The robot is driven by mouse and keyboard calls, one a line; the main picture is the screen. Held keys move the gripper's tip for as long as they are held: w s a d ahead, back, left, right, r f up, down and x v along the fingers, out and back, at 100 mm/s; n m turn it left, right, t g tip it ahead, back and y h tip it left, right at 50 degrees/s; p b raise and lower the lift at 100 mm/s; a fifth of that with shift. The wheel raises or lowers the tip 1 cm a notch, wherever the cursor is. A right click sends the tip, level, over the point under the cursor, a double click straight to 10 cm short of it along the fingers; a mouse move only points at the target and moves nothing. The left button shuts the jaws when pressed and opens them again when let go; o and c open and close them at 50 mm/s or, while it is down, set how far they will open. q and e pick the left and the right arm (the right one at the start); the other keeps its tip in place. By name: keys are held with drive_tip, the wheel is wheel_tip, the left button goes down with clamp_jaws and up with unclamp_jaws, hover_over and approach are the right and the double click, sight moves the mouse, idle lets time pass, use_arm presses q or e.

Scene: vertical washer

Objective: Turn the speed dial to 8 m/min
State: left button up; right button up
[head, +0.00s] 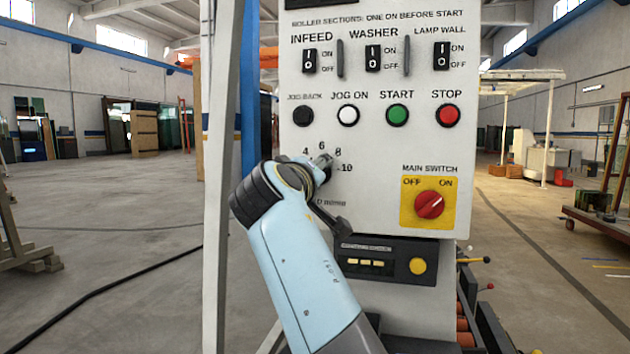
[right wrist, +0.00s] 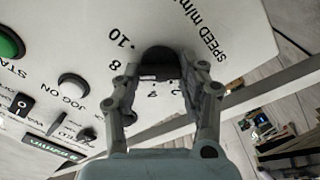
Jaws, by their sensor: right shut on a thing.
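The speed dial (right wrist: 160,60) is a dark round knob on the white control panel (head: 375,200). In the right wrist view it sits between the two fingers of my right gripper (right wrist: 161,78), which is shut on it. In the head view my right gripper (head: 321,168) and wrist cover most of the dial. The scale marks 4, 6, 8 and 10 show around it, and the lower part of the scale is partly hidden. I cannot tell which mark the dial points to. My left gripper is not in view.
Above the dial are the black jog-back (head: 303,116), white jog-on (head: 348,115), green start (head: 397,115) and red stop (head: 447,115) buttons. The red main switch (head: 429,204) is to the right. A box with a yellow button (head: 417,266) is below.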

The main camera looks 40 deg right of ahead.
sight(320, 120)
drive_tip(key=shift+f, duration=0.25)
drive_tip(key=o, duration=1.2)
drive_tip(key=shift+r, duration=0.1)
drive_tip(key=shift+c, duration=0.2)
drive_tip(key=shift+r, duration=0.1)
wheel_tip(320, 120, up, 9)
drive_tip(key=shift+s+r, duration=0.15)
drive_tip(key=shift+r, duration=0.3)
